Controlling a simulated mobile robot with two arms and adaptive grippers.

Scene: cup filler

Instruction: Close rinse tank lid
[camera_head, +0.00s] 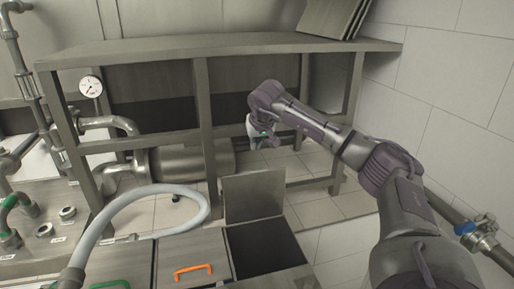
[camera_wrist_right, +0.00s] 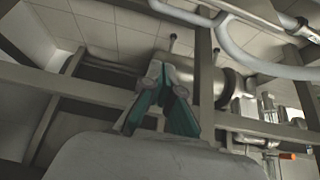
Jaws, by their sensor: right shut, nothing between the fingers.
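A grey square lid (camera_head: 253,196) stands raised, nearly upright, at the back edge of a dark open tank (camera_head: 268,247) in the head view. I take this as the rinse tank lid; no label on it is readable. My right gripper (camera_head: 264,139) is above and beyond the raised lid, apart from it in the picture. In the right wrist view the gripper's teal-padded fingers (camera_wrist_right: 166,76) come together at the tips with nothing between them. The lid cannot be made out in that view. My left gripper is not in view.
A closed lid with an orange handle (camera_head: 193,271) lies left of the open tank, and a green handle (camera_head: 110,285) is farther left. A grey hose (camera_head: 150,190) arches over the left side. A metal table frame (camera_head: 207,130) stands behind, near my right arm.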

